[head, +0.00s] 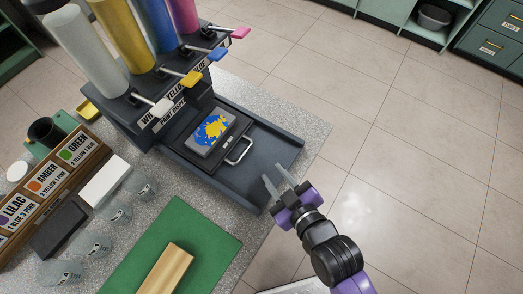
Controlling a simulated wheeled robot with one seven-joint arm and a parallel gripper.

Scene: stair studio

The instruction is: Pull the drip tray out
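The drip tray (212,158) is a dark slab with a grey handle (239,151) on its front edge. It sits on the dark base (262,165) under the paint dispenser. My gripper (276,184) is to the right of the handle, near the base's front right edge. Its two light fingers are apart with nothing between them, and it does not touch the handle.
The dispenser (148,115) has white, yellow, blue and pink levers above the tray. A label rack (50,195) stands left. Open floor lies right.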

